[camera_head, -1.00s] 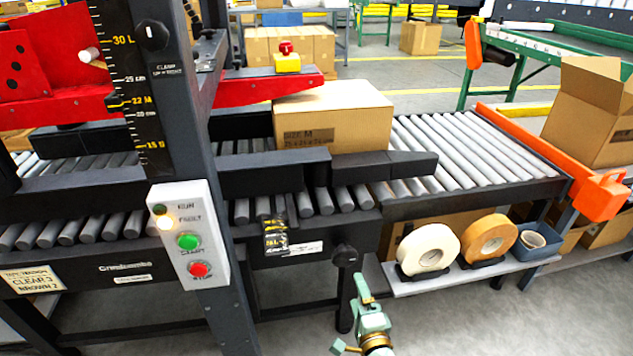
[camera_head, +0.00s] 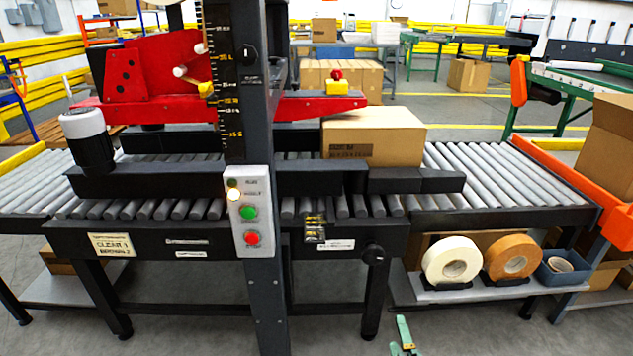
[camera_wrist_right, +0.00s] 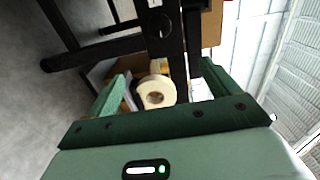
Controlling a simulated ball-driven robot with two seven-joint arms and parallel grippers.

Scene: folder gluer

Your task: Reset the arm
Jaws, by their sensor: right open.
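My right gripper (camera_head: 404,345) shows only at the bottom edge of the head view, over the floor in front of the machine. In the right wrist view its two green fingers (camera_wrist_right: 160,88) stand wide apart with nothing between them. A white tape roll (camera_wrist_right: 156,93) shows beyond the gap, apart from the fingers. My left gripper is in neither view.
The box-sealing machine's control panel (camera_head: 249,212) has a green and a red button. A carton (camera_head: 372,137) sits on the rollers. White (camera_head: 451,260) and brown (camera_head: 512,257) tape rolls stand on the lower shelf (camera_head: 480,290). The floor in front is clear.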

